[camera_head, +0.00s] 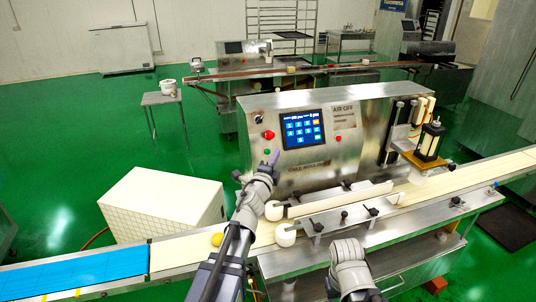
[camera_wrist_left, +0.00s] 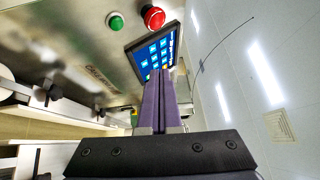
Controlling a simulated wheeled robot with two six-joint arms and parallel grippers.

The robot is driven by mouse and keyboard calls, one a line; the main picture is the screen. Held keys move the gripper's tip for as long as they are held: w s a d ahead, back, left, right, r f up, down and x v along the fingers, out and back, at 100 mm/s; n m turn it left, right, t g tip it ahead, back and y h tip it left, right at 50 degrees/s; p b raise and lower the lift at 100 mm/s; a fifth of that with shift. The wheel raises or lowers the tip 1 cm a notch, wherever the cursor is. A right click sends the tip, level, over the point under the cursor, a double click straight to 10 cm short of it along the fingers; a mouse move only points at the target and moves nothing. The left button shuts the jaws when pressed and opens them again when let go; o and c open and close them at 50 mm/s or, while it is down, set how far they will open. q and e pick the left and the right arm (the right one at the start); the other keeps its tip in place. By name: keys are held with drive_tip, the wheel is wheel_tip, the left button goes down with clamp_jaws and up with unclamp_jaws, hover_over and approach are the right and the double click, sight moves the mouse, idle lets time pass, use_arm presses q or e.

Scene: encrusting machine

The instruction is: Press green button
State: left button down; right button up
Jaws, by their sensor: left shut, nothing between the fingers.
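The green button (camera_head: 267,152) is on the front panel of the steel machine, just below a red button (camera_head: 269,135) and left of the blue touchscreen (camera_head: 303,128). My left gripper (camera_head: 273,158) is shut and empty, its purple fingers raised in front of the panel close to the green button. In the left wrist view the green button (camera_wrist_left: 115,21) is at the top, up and left of my closed fingertips (camera_wrist_left: 165,72), with a visible gap. The red button (camera_wrist_left: 153,17) is to its right. My right gripper is not in view.
A conveyor (camera_head: 180,252) with a yellow ball (camera_head: 217,239) runs along the machine's front. White rollers (camera_head: 285,235) and guide bars stand near my left arm. A white box (camera_head: 160,205) is on the floor at left. Another red knob (camera_head: 338,139) is on the panel.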

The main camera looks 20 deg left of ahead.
sight(267, 154)
use_arm(q)
drive_tip(key=w+a+f+b, duration=0.4)
drive_tip(key=w, duration=0.2)
drive_tip(key=shift+w+a, duration=0.2)
drive_tip(key=shift+w, duration=0.1)
idle(0.3)
idle(1.9)
drive_tip(key=shift+w+a+f, duration=0.15)
drive_tip(key=shift+w+a, duration=0.05)
drive_tip(key=shift+w, duration=0.1)
